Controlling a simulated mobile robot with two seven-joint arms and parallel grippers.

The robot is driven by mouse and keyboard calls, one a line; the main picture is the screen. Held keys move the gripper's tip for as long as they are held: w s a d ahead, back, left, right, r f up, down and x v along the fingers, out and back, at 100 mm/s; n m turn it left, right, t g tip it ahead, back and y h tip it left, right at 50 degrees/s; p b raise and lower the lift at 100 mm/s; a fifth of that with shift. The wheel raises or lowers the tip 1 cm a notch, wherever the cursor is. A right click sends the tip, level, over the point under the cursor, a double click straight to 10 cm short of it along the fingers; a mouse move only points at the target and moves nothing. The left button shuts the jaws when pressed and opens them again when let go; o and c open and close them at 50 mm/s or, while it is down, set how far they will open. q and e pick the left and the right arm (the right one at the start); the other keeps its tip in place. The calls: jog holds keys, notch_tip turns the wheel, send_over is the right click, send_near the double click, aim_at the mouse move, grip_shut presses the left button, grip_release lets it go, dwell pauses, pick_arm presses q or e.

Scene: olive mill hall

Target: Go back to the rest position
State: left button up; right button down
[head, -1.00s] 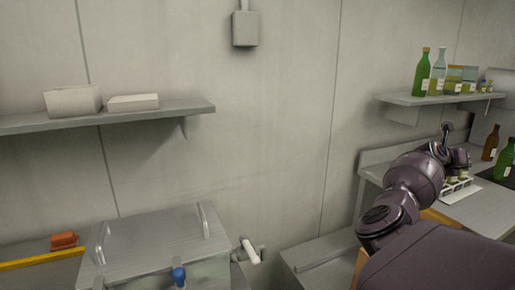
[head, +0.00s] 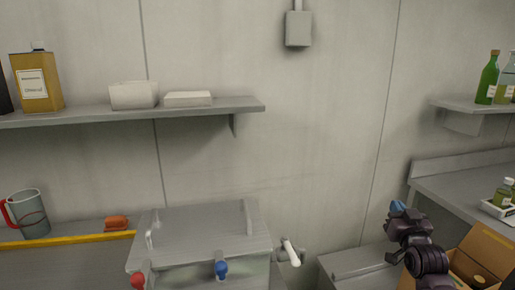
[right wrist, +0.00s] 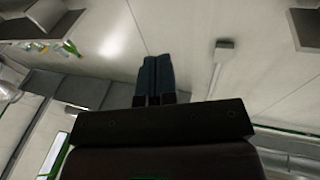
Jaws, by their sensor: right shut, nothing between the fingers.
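My right gripper (head: 398,208) shows at the lower right of the head view, raised in front of the wall, with its blue fingertips together and nothing between them. In the right wrist view its two blue fingers (right wrist: 156,80) lie side by side, closed and empty, with the wall and ceiling area behind them. My left gripper is not in the head view.
A cardboard box (head: 475,262) stands close to the right of my right gripper. A grey counter (head: 455,182) with a white rack (head: 497,212) is beyond it. A lidded metal tank (head: 205,237) is at the lower middle. A wall shelf (head: 200,110) hangs above.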

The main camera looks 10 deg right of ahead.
jog(key=s+a+f+n+g+y, duration=0.2)
jog(key=s+a+f, duration=0.6)
jog(key=s+f, duration=0.15)
jog(key=s+a+f+n+g+y, duration=0.2)
jog(key=s+a+f+n+g, duration=0.1)
jog(key=s+a+f, duration=0.65)
jog(key=s+f+m+g, duration=0.1)
jog(key=s+f+g, duration=0.1)
jog(key=s+f, duration=0.9)
jog(key=shift+s+a+g, duration=0.3)
jog(key=shift+a+g, duration=0.05)
jog(key=shift+g, duration=0.05)
